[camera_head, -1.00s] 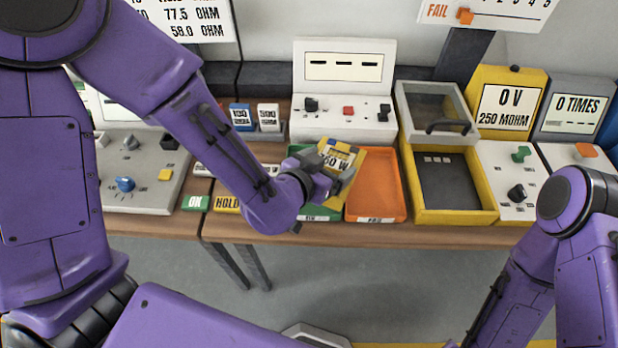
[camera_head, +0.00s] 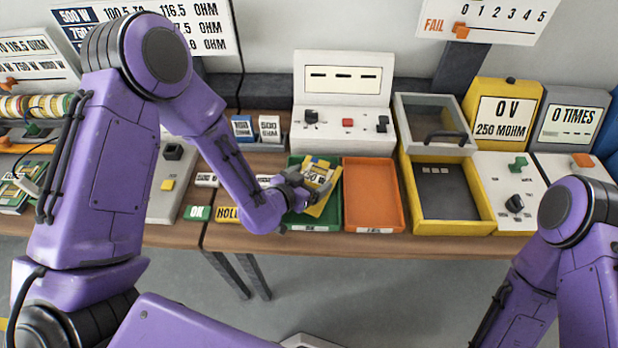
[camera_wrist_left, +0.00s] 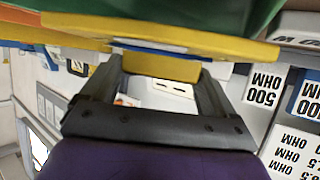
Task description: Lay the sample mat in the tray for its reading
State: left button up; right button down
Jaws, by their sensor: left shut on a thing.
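The sample mat (camera_head: 325,172) is yellow with a printed label ending in "W". My left gripper (camera_head: 303,188) is shut on its left edge and holds it tilted over the green tray (camera_head: 296,222). In the left wrist view the mat's yellow edge (camera_wrist_left: 160,32) lies across the fingertips of the gripper (camera_wrist_left: 160,68), with the green tray (camera_wrist_left: 190,10) beyond it. Mat and gripper hide much of the green tray, and I cannot tell whether the mat touches it. The orange tray (camera_head: 372,195) to the right is empty. My right gripper is out of the picture.
A yellow test box (camera_head: 464,228) with a dark bed and a raised clear lid (camera_head: 432,110) stands right of the orange tray. A white meter (camera_head: 343,125) showing dashes stands behind the trays. OK (camera_head: 197,213) and HOLD (camera_head: 227,214) plates lie left of the green tray.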

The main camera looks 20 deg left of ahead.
pick_arm(q)
jog(key=shift+f, duration=0.15)
jog(key=shift+f+b, duration=0.25)
jog(key=shift+b, duration=0.15)
jog(key=o, duration=0.9)
jog(key=shift+r, duration=0.25)
jog(key=shift+s+r+p, duration=0.1)
jog(key=shift+r+p, duration=0.3)
jog(key=shift+p, duration=0.2)
jog(key=v, duration=0.2)
jog(key=b+v, duration=0.2)
jog(key=v, duration=0.1)
jog(key=shift+s+a+f, duration=0.15)
jog(key=shift+s, duration=0.2)
jog(key=p+v, duration=0.6)
jog(key=p, duration=0.1)
